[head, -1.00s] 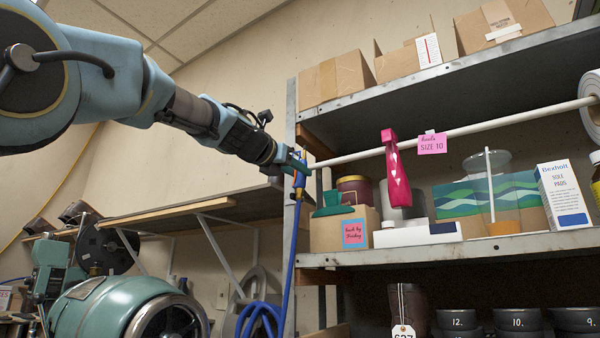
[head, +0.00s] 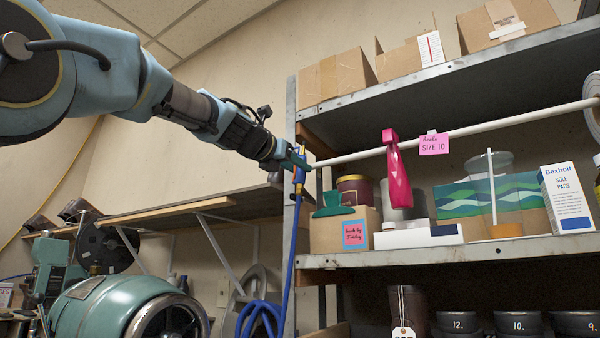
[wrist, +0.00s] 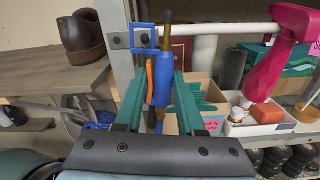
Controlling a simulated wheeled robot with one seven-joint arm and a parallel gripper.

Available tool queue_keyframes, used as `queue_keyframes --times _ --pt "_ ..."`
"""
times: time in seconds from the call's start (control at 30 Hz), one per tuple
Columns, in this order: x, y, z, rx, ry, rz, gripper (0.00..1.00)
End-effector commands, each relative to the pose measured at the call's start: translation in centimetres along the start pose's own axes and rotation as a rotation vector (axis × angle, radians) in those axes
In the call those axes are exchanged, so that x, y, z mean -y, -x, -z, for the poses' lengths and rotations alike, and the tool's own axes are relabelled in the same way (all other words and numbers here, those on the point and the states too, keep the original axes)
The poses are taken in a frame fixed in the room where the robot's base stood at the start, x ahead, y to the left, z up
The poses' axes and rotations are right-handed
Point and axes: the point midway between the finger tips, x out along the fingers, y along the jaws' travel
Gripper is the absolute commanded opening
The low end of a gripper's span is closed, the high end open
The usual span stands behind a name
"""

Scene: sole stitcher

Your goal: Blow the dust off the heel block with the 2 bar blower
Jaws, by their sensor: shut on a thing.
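In the head view my gripper (head: 297,161) is at the grey shelf post, by the left end of the white rail, with the blower's blue hose (head: 291,245) hanging below. A blue square bracket (wrist: 143,38) is beside the blower's top; I cannot tell whether they touch. No pressure marking is readable. I cannot pick out the heel block for certain.
A pink tool (head: 397,175) hangs on the white rail (head: 480,128), right of my gripper. The shelf (head: 450,252) below holds boxes and jars. A wooden ledge (head: 190,212) is at left, above a green machine (head: 115,308). Brown shoe-like pieces (wrist: 82,38) sit on it.

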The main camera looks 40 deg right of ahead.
Motion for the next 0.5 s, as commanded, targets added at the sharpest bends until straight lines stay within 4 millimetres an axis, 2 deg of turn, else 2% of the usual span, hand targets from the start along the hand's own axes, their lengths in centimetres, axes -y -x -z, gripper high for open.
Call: queue_keyframes --times 0.03,0.5 --pt "-0.6 0.4 -0.2 0.004 -0.005 -0.013 0.00" --pt "-0.4 2.5 0.0 0.001 -0.003 -0.009 0.00"
